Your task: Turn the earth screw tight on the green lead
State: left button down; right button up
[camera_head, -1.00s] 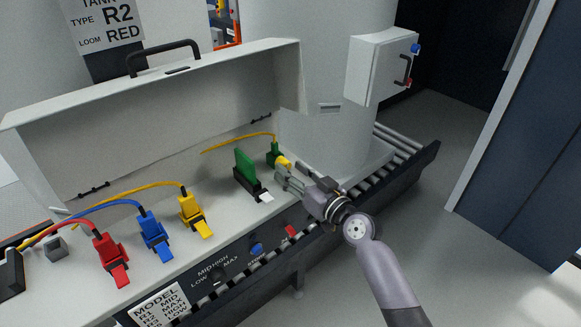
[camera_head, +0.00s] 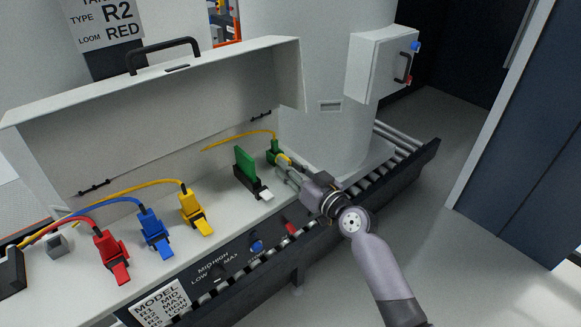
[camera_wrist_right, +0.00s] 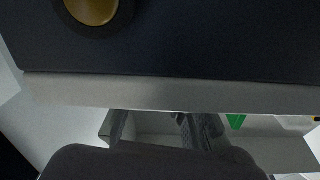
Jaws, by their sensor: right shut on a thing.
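A yellow-green lead (camera_head: 240,138) arches to a green end piece (camera_head: 273,151) at the right end of the grey bench. A small yellow knob, apparently the earth screw (camera_head: 284,160), sticks out of this end piece toward my right gripper (camera_head: 286,169). My right gripper is shut on the knob, with its fingers partly covering it. In the right wrist view the fingers (camera_wrist_right: 155,128) show at the bottom, and the knob cannot be made out between them. My left gripper is not in view.
An upright green flap (camera_head: 245,167) on a black base stands left of the screw. Red (camera_head: 109,250), blue (camera_head: 152,230) and yellow (camera_head: 191,207) clamps with leads follow further left. The open lid (camera_head: 170,115) stands behind. A roller conveyor (camera_head: 400,165) runs below my right arm.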

grip_shut()
jog(key=shift+m, duration=0.7)
jog(key=o, duration=0.9)
grip_release()
jog(key=v, duration=1.2)
